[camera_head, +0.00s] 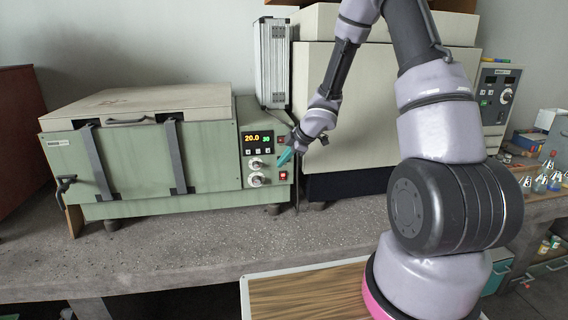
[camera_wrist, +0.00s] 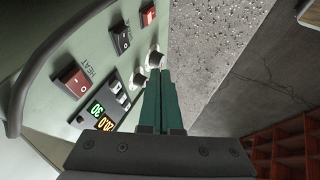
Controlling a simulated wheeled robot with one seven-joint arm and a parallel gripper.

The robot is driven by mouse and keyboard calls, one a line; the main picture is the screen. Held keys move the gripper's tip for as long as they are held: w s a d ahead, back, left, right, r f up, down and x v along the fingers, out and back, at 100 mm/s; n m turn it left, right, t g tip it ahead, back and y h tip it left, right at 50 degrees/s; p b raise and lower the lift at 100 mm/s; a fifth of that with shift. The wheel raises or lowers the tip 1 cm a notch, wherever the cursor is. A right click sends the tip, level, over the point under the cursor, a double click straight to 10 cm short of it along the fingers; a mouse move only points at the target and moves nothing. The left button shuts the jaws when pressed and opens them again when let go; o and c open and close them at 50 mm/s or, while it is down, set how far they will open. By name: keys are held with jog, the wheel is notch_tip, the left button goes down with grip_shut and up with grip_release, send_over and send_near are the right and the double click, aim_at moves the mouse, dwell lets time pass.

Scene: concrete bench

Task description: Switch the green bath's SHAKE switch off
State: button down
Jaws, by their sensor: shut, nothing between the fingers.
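The green bath (camera_head: 140,160) stands on the bench at the left, with its control panel (camera_head: 254,181) at its right end. In the wrist view a black rocker switch (camera_wrist: 120,39) sits between a red switch marked HEAT (camera_wrist: 70,82) and another red switch (camera_wrist: 148,15). Its label is too small to read surely; its place in the row is the middle one. In the head view my gripper (camera_head: 284,157) covers it. My gripper is shut and empty, its green fingers (camera_wrist: 159,92) pointing at the panel near the knobs. I cannot tell whether the tips touch anything.
Two knobs, upper (camera_head: 256,163) and lower (camera_head: 258,180), and a lit display (camera_head: 257,138) reading 20.0 and 30 are close to my fingers. A large pale box-shaped unit (camera_head: 335,80) stands right of the bath. The bench front (camera_head: 200,235) is clear.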

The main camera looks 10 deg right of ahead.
jog(key=s+a+v, duration=0.1)
jog(key=v, duration=0.7)
jog(key=shift+s+r, duration=0.15)
jog(key=shift+r, duration=0.2)
jog(key=shift+d, duration=0.1)
jog(key=s+d+r+m+t+h, duration=0.2)
jog(key=d+r+m+h, duration=0.3)
jog(key=r, duration=0.4)
jog(key=s+d+r+m+t+h, duration=0.2)
jog(key=d+r+m, duration=0.45)
jog(key=r, duration=0.25)
jog(key=s+a+r+m+g+y, duration=0.1)
jog(key=s+m, duration=0.4)
jog(key=s, duration=0.5)
jog(key=s+a+r+m+g+y, duration=0.1)
jog(key=s+a+r+m, duration=0.3)
jog(key=s, duration=0.7)
jog(key=shift+s+a+r+m+y, duration=0.3)
jog(key=shift+a+r+m+y, duration=0.1)
jog(key=shift+r+m+y, duration=0.45)
